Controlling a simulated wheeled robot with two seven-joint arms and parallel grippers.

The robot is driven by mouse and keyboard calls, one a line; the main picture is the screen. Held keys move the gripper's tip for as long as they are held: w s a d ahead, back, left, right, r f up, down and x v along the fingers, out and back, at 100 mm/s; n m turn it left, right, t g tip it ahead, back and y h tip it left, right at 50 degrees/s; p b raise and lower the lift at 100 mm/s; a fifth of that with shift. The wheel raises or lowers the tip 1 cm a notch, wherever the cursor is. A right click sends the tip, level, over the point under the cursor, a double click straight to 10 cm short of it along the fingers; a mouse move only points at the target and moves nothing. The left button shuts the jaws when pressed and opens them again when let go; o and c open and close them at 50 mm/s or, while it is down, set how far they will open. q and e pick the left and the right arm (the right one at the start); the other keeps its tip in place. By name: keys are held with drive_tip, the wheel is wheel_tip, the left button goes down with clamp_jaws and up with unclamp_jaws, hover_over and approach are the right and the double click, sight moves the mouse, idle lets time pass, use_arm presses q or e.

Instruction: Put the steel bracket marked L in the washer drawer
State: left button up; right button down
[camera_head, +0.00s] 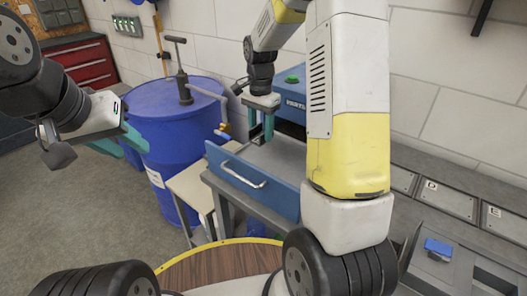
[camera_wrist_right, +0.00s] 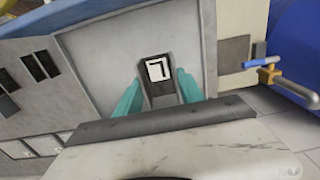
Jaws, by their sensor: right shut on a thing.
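The steel bracket (camera_wrist_right: 158,92) is dark, with a white label whose L appears turned around in the right wrist view. My right gripper (camera_head: 260,132) is shut on it, with teal fingers (camera_wrist_right: 160,88) on either side. The washer drawer (camera_head: 267,188) is pulled out, with a blue front and silver handle. My right gripper is over its back part, near the blue washer (camera_head: 290,104). I cannot tell whether the bracket touches the drawer floor. My left gripper (camera_head: 120,140) is empty at the left, its teal fingers apart.
A blue drum (camera_head: 180,125) with a pump stands left of the drawer; its yellow tap also shows in the right wrist view (camera_wrist_right: 268,72). Lettered grey panels (camera_head: 447,198) and a small blue object (camera_head: 438,248) are at the right. A red drawer cabinet (camera_head: 85,62) stands far left.

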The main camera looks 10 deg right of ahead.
sight(261, 163)
wheel_tip(261, 163, down, 10)
drive_tip(key=shift+r, duration=0.25)
drive_tip(key=shift+f, duration=0.1)
drive_tip(key=c, duration=0.7)
unclamp_jaws()
wheel_tip(261, 163, up, 12)
drive_tip(key=shift+f, duration=0.1)
drive_tip(key=s+r+n+t+y, duration=0.1)
drive_tip(key=s+r+n+t, duration=0.25)
drive_tip(key=s+r, duration=0.6)
drive_tip(key=s+r+n+t, duration=0.1)
drive_tip(key=s+n, duration=0.1)
drive_tip(key=s, duration=0.2)
drive_tip(key=s+a+r+n, duration=0.1)
drive_tip(key=s+n, duration=0.2)
drive_tip(key=s, duration=0.2)
drive_tip(key=s+r+n+t+y, duration=0.1)
drive_tip(key=s+r+n, duration=0.1)
drive_tip(key=s, duration=0.3)
drive_tip(key=shift+s+a+n+t, duration=0.25)
drive_tip(key=shift+a+t, duration=0.1)
